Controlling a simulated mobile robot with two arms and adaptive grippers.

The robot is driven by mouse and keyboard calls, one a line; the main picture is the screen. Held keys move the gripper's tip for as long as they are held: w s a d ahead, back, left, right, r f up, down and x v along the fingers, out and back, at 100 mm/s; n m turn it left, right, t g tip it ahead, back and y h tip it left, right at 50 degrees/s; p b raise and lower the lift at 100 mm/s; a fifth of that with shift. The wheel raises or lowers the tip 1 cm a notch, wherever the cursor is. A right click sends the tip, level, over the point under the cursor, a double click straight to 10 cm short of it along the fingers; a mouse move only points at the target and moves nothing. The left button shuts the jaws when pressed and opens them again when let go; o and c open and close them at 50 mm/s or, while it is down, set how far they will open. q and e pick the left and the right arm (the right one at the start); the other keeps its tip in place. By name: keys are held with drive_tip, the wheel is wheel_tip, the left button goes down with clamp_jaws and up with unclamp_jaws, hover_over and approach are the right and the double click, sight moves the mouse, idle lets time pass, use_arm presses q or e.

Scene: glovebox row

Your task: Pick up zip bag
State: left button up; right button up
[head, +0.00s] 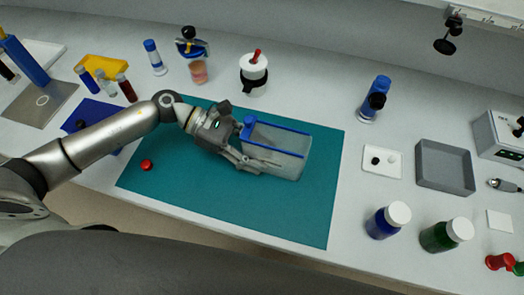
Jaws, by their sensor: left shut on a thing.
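My left gripper (254,164) reaches in from the left and is shut on the bag's left part. The gripper hides that part of the bag. I cannot tell whether the bag touches the mat or is raised. My right gripper is not in view.
A red ball-like cap (147,165) lies on the mat's left side. A white bottle with a red tip (254,73) stands behind. The mat's front is clear.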

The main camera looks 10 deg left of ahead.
use_arm(q)
drive_tip(key=shift+r, duration=0.35)
wheel_tip(320, 180, up, 2)
drive_tip(key=shift+s+r+b, duration=0.1)
drive_tip(key=shift+s+b, duration=0.05)
drive_tip(key=shift+b, duration=0.35)
drive_tip(key=s+r, duration=1)
drive_tip(key=s, duration=0.4)
drive_tip(key=shift+w+d+f+b, duration=0.15)
drive_tip(key=shift+w+f+b, duration=3.55)
drive_tip(key=shift+w+b, duration=0.2)
drive_tip(key=shift+w+f+b, duration=0.9)
drive_tip(key=shift+w+a+f+b, duration=0.3)
drive_tip(key=shift+w+f+b, duration=0.15)
drive_tip(key=shift+w+d+f+b, duration=0.15)
drive_tip(key=shift+w+f+b, duration=0.45)
drive_tip(key=shift+b, duration=0.05)
drive_tip(key=shift+w, duration=0.2)
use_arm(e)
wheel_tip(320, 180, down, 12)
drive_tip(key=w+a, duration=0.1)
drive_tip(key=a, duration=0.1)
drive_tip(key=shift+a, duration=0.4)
